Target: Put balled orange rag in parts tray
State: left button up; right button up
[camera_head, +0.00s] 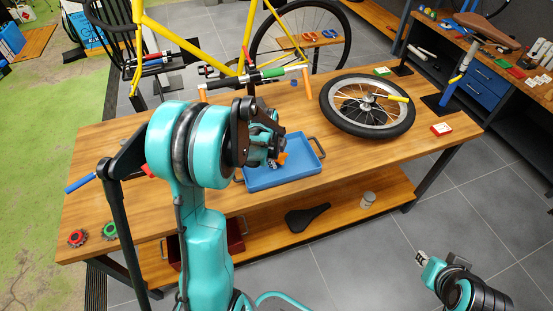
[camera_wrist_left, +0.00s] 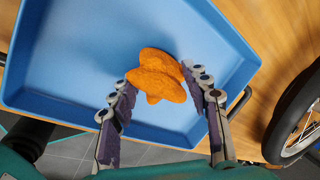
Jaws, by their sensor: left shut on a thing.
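The balled orange rag (camera_wrist_left: 158,78) is between the fingers of my left gripper (camera_wrist_left: 163,95) in the left wrist view, which is shut on it. The rag is over the blue parts tray (camera_wrist_left: 85,60); I cannot tell whether it touches the tray floor. In the head view the rag (camera_head: 282,157) shows as a small orange patch beside my left gripper (camera_head: 272,160), above the tray (camera_head: 300,172). My arm hides part of the tray there. My right gripper (camera_head: 423,258) is at the lower right, away from the table; its fingers are too small to judge.
A wheel (camera_head: 367,105) lies on the wooden table (camera_head: 415,155) right of the tray. Handlebar parts and a yellow bike frame (camera_head: 190,45) are behind. Red and green cogs (camera_head: 78,238) sit at the table's left front. A shelf below holds a black saddle (camera_head: 307,217).

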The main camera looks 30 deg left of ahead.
pick_arm(q)
jog(key=shift+f, duration=0.1)
jog(key=shift+f, duration=0.15)
jog(key=o, duration=1.1)
